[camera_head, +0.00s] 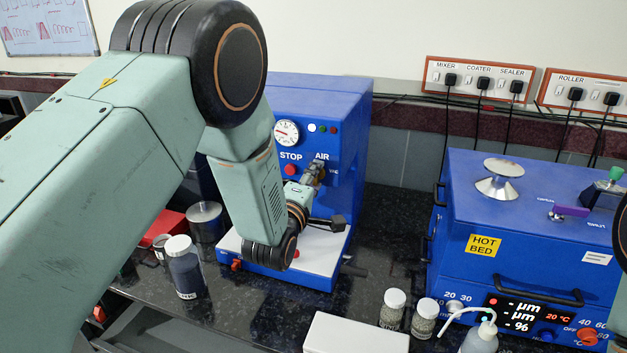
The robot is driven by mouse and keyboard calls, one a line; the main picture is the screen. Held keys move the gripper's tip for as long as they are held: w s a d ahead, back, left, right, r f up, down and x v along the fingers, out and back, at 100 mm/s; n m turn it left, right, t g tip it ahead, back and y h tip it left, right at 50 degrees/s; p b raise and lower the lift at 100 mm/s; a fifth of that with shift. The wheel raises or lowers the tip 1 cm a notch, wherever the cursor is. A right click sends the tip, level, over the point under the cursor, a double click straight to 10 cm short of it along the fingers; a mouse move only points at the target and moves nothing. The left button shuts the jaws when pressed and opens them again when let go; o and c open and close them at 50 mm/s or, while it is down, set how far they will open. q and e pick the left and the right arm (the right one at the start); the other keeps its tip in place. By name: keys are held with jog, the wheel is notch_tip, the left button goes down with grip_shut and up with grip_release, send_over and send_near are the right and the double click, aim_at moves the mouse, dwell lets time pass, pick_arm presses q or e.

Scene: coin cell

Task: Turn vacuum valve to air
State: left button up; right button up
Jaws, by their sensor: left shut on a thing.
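The blue machine (352,110) at the back centre has a round dial gauge, a red STOP button (291,170) and the word AIR on its front. The vacuum valve (321,168) sits just below the word AIR, with another small label to its right. My left arm comes in from the left, and its gripper (316,177) reaches up to the valve and is shut on it. The gripper hides most of the valve, so I cannot tell which way its handle points. My right gripper is not in view.
A blue hot bed (520,240) stands at the right. Two lidded jars (393,310), a squeeze bottle (481,335) and a white box (355,335) stand at the front. A dark bottle (186,270) is left of the blue machine's base. Bare dark counter lies between the machines.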

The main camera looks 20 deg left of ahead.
pick_arm(q)
jog(key=shift+d+n, duration=0.1)
jog(key=shift+n, duration=0.4)
dwell(0.3)
jog(key=o, duration=1.1)
jog(key=shift+w, duration=0.1)
jog(key=shift+o, duration=0.2)
jog(key=s, duration=1.2)
jog(key=shift+a, duration=0.2)
